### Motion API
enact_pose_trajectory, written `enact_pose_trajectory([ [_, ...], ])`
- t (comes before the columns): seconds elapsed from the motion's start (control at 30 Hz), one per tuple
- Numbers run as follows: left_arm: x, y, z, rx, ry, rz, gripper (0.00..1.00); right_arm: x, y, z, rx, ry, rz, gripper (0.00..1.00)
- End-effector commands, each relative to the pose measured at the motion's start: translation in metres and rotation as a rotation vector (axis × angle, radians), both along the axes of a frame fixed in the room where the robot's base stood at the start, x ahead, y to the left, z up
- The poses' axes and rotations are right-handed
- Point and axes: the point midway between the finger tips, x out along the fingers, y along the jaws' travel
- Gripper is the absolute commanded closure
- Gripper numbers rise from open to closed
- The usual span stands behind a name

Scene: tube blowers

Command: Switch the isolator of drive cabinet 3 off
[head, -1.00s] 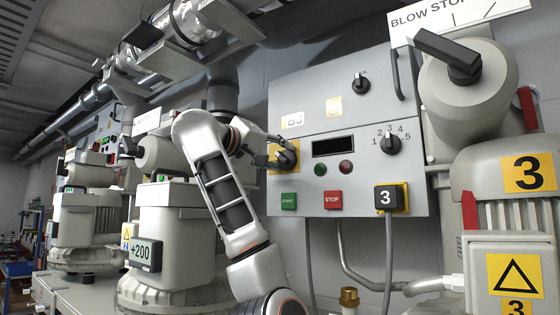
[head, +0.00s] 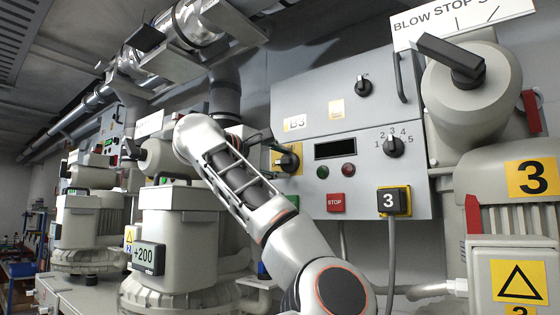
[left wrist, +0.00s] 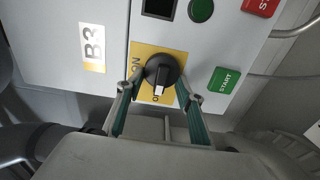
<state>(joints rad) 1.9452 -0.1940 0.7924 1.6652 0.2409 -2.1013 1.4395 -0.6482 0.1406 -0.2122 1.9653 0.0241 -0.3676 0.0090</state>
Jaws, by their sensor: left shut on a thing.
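The grey drive cabinet (head: 350,100) labelled B3 stands centre in the head view. Its isolator (head: 290,162) is a black rotary knob on a yellow plate at the cabinet's left edge. In the left wrist view the isolator knob (left wrist: 166,68) has a white pointer facing down in the picture, towards lettering starting with O; the rest is hidden. "ON" is printed at the knob's upper left there. My left gripper (left wrist: 166,88) is shut on the knob, a finger on each side. In the head view my left gripper (head: 272,148) is partly hidden by its own arm.
The START button (left wrist: 224,80) is close to the fingers. The STOP button (head: 335,202), a numbered selector (head: 393,147) and a display (head: 335,149) share the panel. A large blower (head: 475,95) stands at right; another machine (head: 175,225) stands at left.

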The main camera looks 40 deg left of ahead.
Motion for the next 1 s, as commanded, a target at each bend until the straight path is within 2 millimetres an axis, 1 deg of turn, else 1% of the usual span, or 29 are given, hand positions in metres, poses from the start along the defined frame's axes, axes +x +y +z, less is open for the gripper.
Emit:
enact_pose_trajectory([
  [0.2,0.0000,0.0001,-0.0011,-0.032,-0.002,0.000,0.85,-0.0011,0.0001,-0.0017,0.000,0.004,0.000,1.00],
  [0.57,0.0001,0.0003,-0.0015,-0.034,-0.002,0.001,0.85,-0.0015,0.0002,-0.0027,-0.001,0.006,0.000,1.00],
  [0.6,0.0001,0.0003,-0.0015,-0.034,-0.002,0.001,0.58,-0.0016,0.0003,-0.0026,-0.001,0.006,0.000,1.00],
  [0.63,0.0001,0.0003,-0.0014,-0.034,-0.002,0.001,0.50,-0.0016,0.0002,-0.0025,-0.001,0.006,0.000,1.00],
  [0.67,0.0001,0.0003,-0.0014,-0.034,-0.002,0.001,0.47,-0.0015,0.0003,-0.0024,-0.001,0.006,0.000,1.00],
  [1.0,-0.0002,0.0003,0.0004,-0.033,-0.004,0.000,0.47,-0.0008,-0.0005,-0.0003,-0.002,0.003,0.000,1.00],
])
